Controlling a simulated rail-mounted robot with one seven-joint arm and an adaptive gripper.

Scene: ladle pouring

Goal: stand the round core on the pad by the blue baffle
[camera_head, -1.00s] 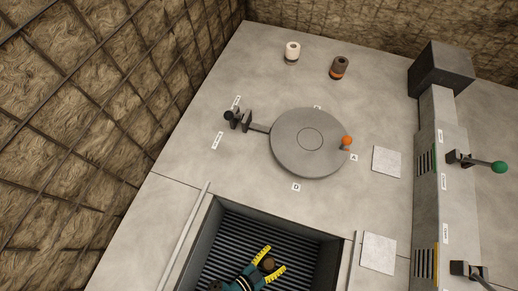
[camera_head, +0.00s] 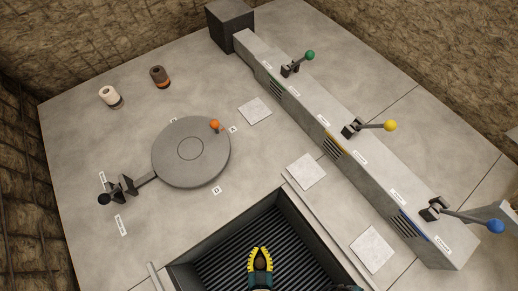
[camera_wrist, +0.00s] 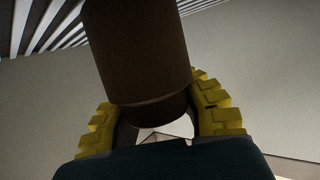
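My gripper (camera_head: 260,256), with yellow ribbed fingers, is over the dark grated pit in the head view. A brown round core (camera_head: 261,265) is between its fingers. In the wrist view the core (camera_wrist: 140,50) is a large brown cylinder with a narrower lower end, and the fingers close against its sides. The blue baffle (camera_head: 411,227) is a slotted opening with a blue edge in the long grey channel at right, with a blue-knobbed lever (camera_head: 494,226). The pale square pad (camera_head: 372,250) by it is bare, to the right of my gripper.
Two more pads, the middle one (camera_head: 305,172) and the far one (camera_head: 254,111), are bare. The channel (camera_head: 345,135) also carries green and yellow levers. A round grey turntable (camera_head: 190,170) with an orange knob stands left. A white cylinder (camera_head: 110,97) and a brown-orange one (camera_head: 159,77) stand behind it.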

